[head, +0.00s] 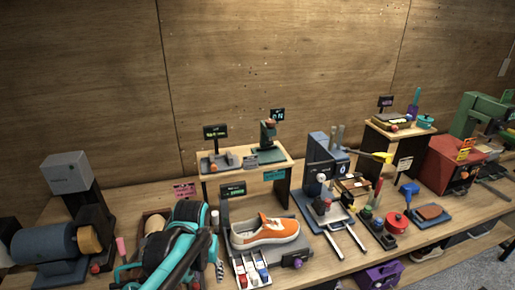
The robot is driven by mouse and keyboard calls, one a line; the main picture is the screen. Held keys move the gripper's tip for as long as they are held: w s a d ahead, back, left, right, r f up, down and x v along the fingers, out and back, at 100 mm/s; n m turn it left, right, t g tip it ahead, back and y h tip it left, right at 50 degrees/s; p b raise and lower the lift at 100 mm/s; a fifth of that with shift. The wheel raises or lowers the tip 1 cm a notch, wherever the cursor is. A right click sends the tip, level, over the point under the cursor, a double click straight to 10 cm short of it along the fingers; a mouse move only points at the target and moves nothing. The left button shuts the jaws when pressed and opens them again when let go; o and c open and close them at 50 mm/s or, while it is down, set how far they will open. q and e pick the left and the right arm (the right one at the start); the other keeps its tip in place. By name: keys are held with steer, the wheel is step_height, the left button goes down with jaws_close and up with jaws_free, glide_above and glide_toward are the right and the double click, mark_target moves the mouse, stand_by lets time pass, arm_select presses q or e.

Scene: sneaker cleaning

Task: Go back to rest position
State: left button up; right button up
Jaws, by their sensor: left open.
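An orange and white sneaker (265,232) sits on a grey tray-like stand on the workbench, toe to the right. My left gripper (188,232), teal and black, is at the bottom, left of the sneaker and apart from it. It is open, and I see nothing held in it; its fingertips are hard to make out. My right gripper is not in view.
A grey motor-like machine (45,243) stands at the left. A small wooden shelf (238,171) rises behind the sneaker. A tray of small bottles (251,268) is in front of it. A blue machine (322,160) and a red box (447,165) crowd the right.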

arm_select(q)
steer(key=s+a+r+t, duration=0.1)
steer(key=s+a+t, duration=0.2)
steer(key=s+t, duration=0.3)
steer(key=s, duration=0.3)
steer(key=shift+s+a+r+b, duration=0.15)
steer(key=shift+s+a+b, duration=0.1)
steer(key=shift+a+b, duration=0.15)
stand_by(0.7)
